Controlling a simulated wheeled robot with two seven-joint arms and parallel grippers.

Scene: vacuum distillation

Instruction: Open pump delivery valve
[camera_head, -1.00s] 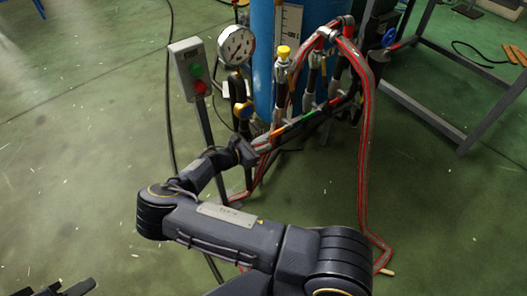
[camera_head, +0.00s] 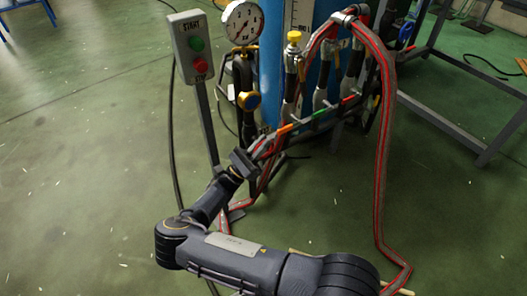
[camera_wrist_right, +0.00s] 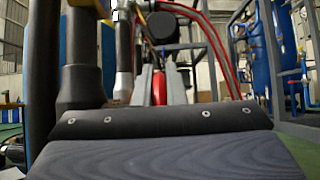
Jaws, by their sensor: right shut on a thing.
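My right gripper (camera_head: 246,160) is at the lower left end of a sloping dark bar (camera_head: 305,121) with orange, green and red marks. Its jaws are shut, but what they hold is hidden by the gripper itself. In the right wrist view, a dark gripper part (camera_wrist_right: 160,150) fills the bottom, and black pipes (camera_wrist_right: 82,55) stand close behind it at left. A yellow-capped fitting (camera_head: 294,37) stands to the right. I cannot tell which is the delivery valve. My left gripper is not visible.
A blue tank (camera_head: 270,75) is behind the pipework. Red-striped hoses (camera_head: 385,150) hang to the floor at right. A grey metal frame (camera_head: 465,135) stands further right. The green floor at left is clear.

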